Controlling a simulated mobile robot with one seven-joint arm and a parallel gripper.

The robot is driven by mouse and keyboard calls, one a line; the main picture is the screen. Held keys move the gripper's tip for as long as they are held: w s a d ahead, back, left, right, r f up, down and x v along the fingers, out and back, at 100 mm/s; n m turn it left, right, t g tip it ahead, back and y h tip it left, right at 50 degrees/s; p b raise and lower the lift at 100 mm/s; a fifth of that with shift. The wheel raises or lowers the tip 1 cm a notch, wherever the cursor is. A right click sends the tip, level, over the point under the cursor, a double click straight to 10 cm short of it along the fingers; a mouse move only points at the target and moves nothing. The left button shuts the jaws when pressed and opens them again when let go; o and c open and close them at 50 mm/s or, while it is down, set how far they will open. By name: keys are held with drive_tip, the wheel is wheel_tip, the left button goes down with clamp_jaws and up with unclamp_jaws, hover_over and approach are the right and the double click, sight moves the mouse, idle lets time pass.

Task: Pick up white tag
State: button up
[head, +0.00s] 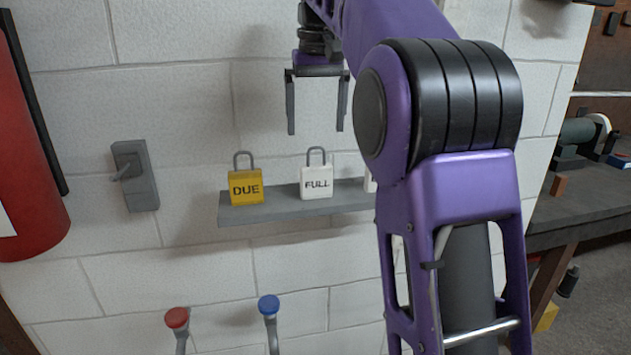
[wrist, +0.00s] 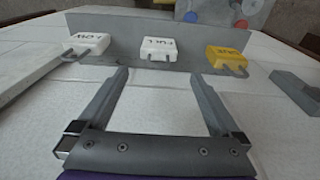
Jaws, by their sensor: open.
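A white padlock-shaped tag marked FULL (head: 316,184) stands upright on the grey wall shelf (head: 290,208), its loop on top. It also shows in the wrist view (wrist: 165,49), just beyond and between my fingertips. A second white tag (head: 369,183) is mostly hidden by my arm in the head view; the wrist view shows it whole (wrist: 88,44), its lettering hard to read. A yellow tag marked DUE (head: 246,188) stands to the left of FULL. My gripper (head: 317,132) is open and empty, fingers pointing down, above the FULL tag and apart from it.
A grey wall-mounted lever box (head: 135,176) is left of the shelf. A red cylinder (head: 30,150) is at the far left. Red (head: 177,318) and blue (head: 269,305) knobs stand below the shelf. A workbench (head: 580,218) is at right. Free room separates the tags.

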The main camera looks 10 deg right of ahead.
sight(316, 180)
drive_tip(key=f, duration=0.2)
drive_tip(key=f+b, duration=0.1)
drive_tip(key=f, duration=0.2)
drive_tip(key=w+f+b, duration=0.1)
drive_tip(key=f, duration=0.2)
wheel_tip(316, 180, down, 5)
drive_tip(key=shift+w+d+f+b, duration=0.15)
drive_tip(key=shift+b, duration=0.7)
drive_tip(key=c, duration=1.2)
